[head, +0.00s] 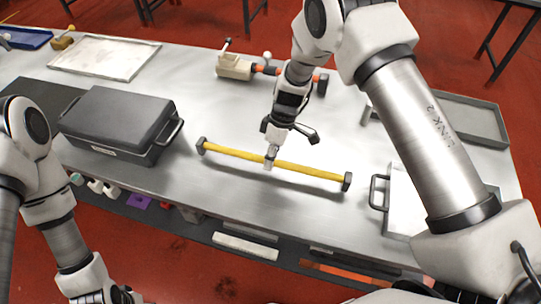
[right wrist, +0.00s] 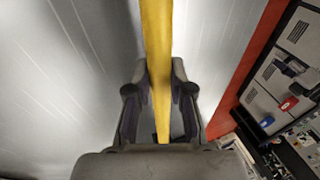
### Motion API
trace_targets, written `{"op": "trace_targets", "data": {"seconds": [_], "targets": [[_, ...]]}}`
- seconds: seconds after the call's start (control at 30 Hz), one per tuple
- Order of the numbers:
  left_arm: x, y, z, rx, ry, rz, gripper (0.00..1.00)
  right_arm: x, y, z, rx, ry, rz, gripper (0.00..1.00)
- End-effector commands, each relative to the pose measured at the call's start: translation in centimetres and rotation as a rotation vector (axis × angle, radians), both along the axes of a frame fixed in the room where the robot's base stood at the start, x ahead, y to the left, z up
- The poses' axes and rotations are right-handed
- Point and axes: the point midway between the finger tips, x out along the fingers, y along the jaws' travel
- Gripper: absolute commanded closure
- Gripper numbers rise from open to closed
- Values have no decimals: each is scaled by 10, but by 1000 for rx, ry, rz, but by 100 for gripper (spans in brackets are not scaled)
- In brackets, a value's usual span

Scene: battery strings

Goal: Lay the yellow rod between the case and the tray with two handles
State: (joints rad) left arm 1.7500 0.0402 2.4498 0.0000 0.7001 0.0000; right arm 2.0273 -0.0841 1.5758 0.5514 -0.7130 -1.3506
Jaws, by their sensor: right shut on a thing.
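The yellow rod (head: 310,172) has dark grey end blocks and lies across the picture between the case and the tray. My right gripper (head: 271,157) is shut on it a little left of its middle. A shadow shows beneath the rod, so it seems to be slightly above the table. In the right wrist view the rod (right wrist: 158,60) runs between both fingers (right wrist: 160,95). The black case (head: 118,118) with a handle is on the left. The tray with two handles (head: 399,205) is on the right, partly hidden by my right arm. My left arm is at the left edge; its gripper is not visible.
A beige tool with orange parts (head: 235,67) lies behind the rod. A white flat tray (head: 103,57) and a blue tray (head: 25,37) are at the back left. A grey tray (head: 470,118) is at the right. The metal table (head: 215,115) is clear around the rod.

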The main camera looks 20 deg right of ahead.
Motion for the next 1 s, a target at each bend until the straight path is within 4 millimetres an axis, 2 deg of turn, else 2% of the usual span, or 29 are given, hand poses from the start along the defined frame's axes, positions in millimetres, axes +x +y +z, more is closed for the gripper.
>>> {"op": "trace_targets", "data": {"seconds": [1.0], "targets": [[0, 0, -11, 0, 0, 0, 49, 0, 0, -15, 1, 0, -1, 100]]}}
